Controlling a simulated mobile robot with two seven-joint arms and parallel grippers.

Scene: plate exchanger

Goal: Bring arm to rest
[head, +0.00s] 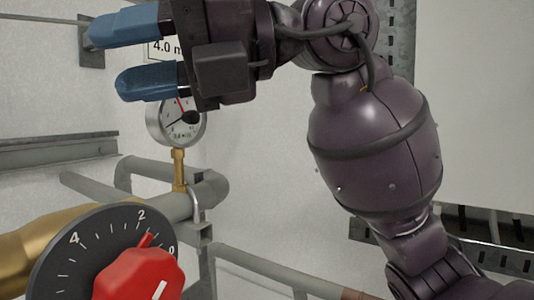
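My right gripper (106,60) is at the upper left of the head view, on the purple arm that comes in from the lower right. Its two blue fingers point left and stand apart, with nothing between them. The gripper is in front of the upper part of a round pressure gauge (159,120) and hides some of its face. My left gripper is not in view.
A red knob (140,277) on a black numbered dial (70,262) is at the lower left, by a brass-coloured pipe (20,248). Grey pipes (150,173) run along the pale wall. A light panel (480,100) stands at the right. A partly hidden label (165,46) reads "4.0 m".

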